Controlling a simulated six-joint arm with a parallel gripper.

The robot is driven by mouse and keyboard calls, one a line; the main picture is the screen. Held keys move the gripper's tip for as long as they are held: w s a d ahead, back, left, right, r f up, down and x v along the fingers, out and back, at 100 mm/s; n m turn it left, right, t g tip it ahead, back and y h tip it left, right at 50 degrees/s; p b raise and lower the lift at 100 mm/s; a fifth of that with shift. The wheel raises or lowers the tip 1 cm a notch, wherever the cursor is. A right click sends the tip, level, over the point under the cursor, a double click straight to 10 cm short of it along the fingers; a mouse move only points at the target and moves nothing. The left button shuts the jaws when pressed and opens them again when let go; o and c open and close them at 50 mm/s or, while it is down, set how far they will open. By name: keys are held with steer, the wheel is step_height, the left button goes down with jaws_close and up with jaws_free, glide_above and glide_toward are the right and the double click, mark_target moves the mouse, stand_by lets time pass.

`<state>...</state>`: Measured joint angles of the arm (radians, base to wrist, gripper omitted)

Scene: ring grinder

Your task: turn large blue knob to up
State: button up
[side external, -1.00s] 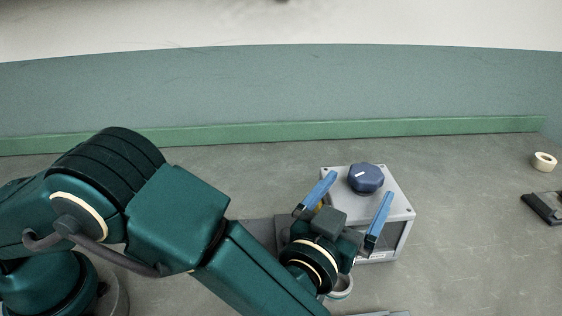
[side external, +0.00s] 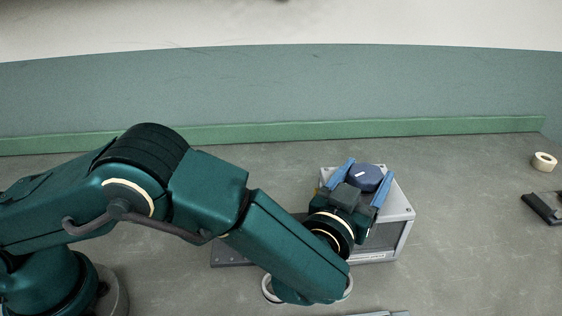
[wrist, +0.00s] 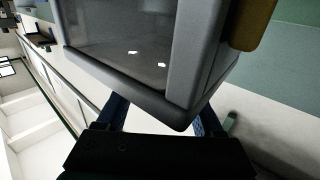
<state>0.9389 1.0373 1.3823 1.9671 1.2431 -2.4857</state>
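The large blue knob (side external: 366,179) sits on the top face of a grey box-shaped machine (side external: 401,213) in the side external view. A short white mark on the knob lies slanted, rising slightly to the right. My gripper (side external: 371,167) has one blue finger along each side of the knob, and both appear to touch it. The wrist view shows the machine's dark front window (wrist: 125,45) and grey frame close up. There, the two blue fingers run up behind the machine's edge, so their tips and the knob are hidden.
A roll of tape (side external: 544,162) and a black flat object (side external: 543,207) lie far to the right. A green strip (side external: 260,131) runs along the foot of the back wall. The floor between the machine and the right-hand objects is clear. An ochre part (wrist: 249,22) shows on the machine.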

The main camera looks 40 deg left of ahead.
mark_target(368, 187)
steer(key=shift+r+n+g+y, duration=0.1)
steer(key=shift+n+g+y, duration=0.3)
steer(key=shift+n+y, duration=1.4)
steer(key=shift+w+d+g+y, duration=0.15)
steer(key=shift+g+y, duration=0.15)
steer(key=shift+y, duration=0.8)
steer(key=shift+n+g+y, duration=0.4)
steer(key=shift+n+y, duration=0.1)
steer(key=shift+n, duration=0.1)
steer(key=o, duration=1.4)
steer(key=shift+s, duration=0.25)
steer(key=shift+v, duration=2.5)
